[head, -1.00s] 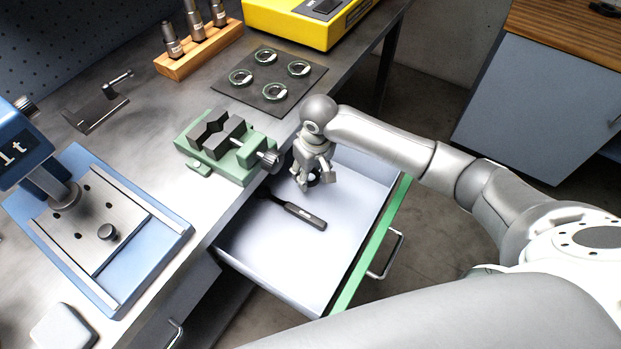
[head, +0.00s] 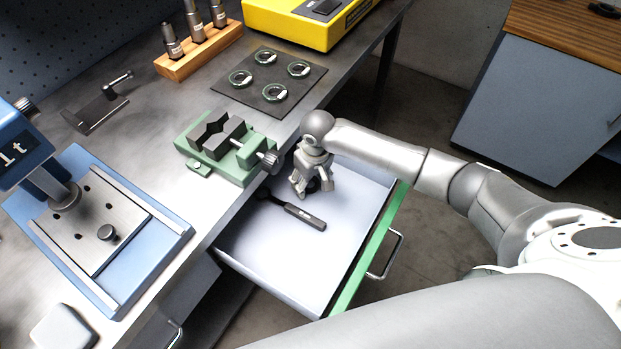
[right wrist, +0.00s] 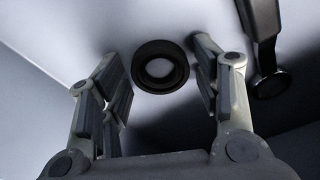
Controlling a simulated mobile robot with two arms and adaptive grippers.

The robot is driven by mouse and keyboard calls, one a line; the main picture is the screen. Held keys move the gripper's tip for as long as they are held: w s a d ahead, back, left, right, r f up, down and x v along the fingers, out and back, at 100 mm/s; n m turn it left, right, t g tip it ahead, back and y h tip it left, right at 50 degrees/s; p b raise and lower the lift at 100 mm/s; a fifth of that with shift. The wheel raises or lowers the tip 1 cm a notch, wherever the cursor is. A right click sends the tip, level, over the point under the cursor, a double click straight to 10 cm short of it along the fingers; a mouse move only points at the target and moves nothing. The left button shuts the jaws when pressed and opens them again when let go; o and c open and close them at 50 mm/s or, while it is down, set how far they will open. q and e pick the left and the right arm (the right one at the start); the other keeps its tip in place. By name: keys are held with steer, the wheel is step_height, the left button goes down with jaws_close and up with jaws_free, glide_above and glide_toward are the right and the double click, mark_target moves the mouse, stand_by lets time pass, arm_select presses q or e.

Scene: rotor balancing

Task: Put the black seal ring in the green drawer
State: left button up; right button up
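The green-fronted drawer (head: 290,262) stands pulled out below the bench. The black seal ring (right wrist: 160,66) shows whole in the right wrist view. It appears to lie flat on the pale drawer floor. In the head view it is mostly hidden, a dark patch behind my fingers. My right gripper (head: 313,190) is inside the drawer near its back corner, pointing down. Its fingers, also seen in the right wrist view (right wrist: 160,75), are apart on either side of the ring, with a gap on each side. My left gripper is not in view.
A black-handled tool (head: 298,213) lies in the drawer beside my right gripper. A green vise (head: 225,150) stands on the bench edge close by. A dark mat (head: 255,98) holds several rings. The front part of the drawer floor is clear.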

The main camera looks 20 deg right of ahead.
mark_target(314, 187)
steer(key=shift+o, duration=0.2)
step_height(314, 187, up, 12)
steer(key=s, duration=0.1)
steer(key=shift+s+d+r+p, duration=0.15)
steer(key=shift+s+d+p, duration=0.05)
steer(key=shift+p, duration=0.2)
stand_by(0.5)
